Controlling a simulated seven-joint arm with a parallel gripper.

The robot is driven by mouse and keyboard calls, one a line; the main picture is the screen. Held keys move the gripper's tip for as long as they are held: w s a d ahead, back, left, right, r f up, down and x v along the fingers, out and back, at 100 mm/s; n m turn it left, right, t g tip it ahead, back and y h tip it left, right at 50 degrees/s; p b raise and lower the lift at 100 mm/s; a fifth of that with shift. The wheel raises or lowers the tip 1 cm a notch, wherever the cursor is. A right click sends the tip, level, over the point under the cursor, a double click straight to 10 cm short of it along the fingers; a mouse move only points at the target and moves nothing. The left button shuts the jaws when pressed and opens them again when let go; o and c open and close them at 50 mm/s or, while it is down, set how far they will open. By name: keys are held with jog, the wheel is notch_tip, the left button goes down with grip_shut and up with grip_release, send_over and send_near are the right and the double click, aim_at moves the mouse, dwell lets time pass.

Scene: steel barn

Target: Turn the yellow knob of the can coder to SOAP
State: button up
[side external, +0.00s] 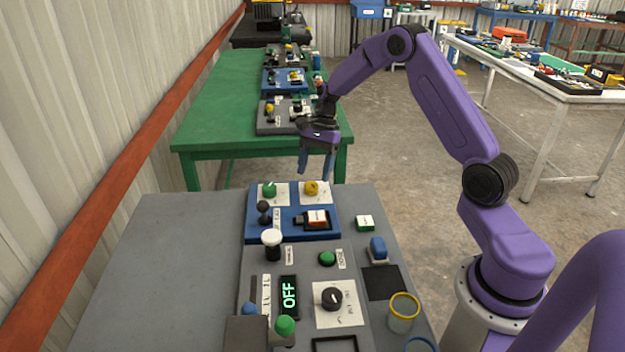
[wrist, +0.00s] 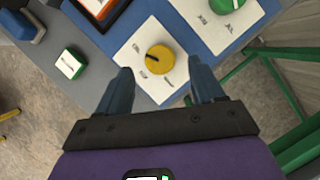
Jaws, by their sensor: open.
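The yellow knob (side external: 312,188) sits on a white label plate at the back right of a blue panel (side external: 255,238). In the wrist view the yellow knob (wrist: 159,59) shows a dark pointer line on its top, aimed toward the left of the picture. The printed words around it on the white plate (wrist: 186,75) are too small to read. My gripper (side external: 316,178) is above and behind the knob. Its two blue fingers (wrist: 158,88) are apart with nothing between them, and the knob lies beyond the fingertips, untouched.
A green knob (side external: 269,189) is beside the yellow one. A black-handled lever (side external: 264,207) and an orange-and-white switch (side external: 317,217) are in front. A grey panel with an OFF display (side external: 289,297) is nearer. A green-and-white block (side external: 365,222) lies to the right. The grey table's left side is clear.

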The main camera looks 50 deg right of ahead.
aim_at(311, 184)
jog(key=shift+x, duration=1.7)
jog(key=c, duration=1.1)
jog(key=shift+o, duration=0.2)
